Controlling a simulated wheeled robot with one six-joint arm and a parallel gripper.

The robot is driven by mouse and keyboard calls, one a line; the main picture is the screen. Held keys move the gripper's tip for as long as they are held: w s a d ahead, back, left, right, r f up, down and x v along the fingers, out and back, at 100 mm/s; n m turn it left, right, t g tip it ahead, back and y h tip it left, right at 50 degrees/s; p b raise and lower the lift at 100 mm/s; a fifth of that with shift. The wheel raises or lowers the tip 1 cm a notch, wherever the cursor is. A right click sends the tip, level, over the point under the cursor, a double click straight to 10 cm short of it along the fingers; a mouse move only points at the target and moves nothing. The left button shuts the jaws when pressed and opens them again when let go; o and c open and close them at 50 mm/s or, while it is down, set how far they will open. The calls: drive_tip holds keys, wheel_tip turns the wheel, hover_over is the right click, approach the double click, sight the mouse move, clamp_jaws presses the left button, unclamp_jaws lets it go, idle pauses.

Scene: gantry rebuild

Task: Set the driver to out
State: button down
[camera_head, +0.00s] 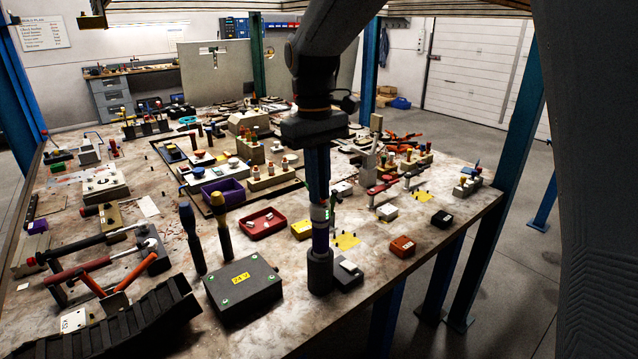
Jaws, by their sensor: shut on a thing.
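My gripper (318,203) points straight down over the front of the workbench, its long fingers shut on the upright driver. The driver (320,238) has a dark blue-purple body and a light grey collar (318,213) with a small green mark at its right side. The fingers end at about the collar. The driver's lower end stands in a dark round holder (320,272) near the bench's front edge. The fingers hide the driver's upper part. I cannot read any setting on the collar.
A red tray (263,224) lies behind. An orange-red box (402,247) and a black box (441,219) sit right. The bench is crowded.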

drive_tip(key=c, duration=1.8)
unclamp_jaws()
wheel_tip(320, 180, up, 8)
drive_tip(key=b, duration=0.2)
drive_tip(key=shift+w+a, duration=0.2)
drive_tip(key=shift+w, duration=0.05)
drive_tip(key=shift+f, duration=0.1)
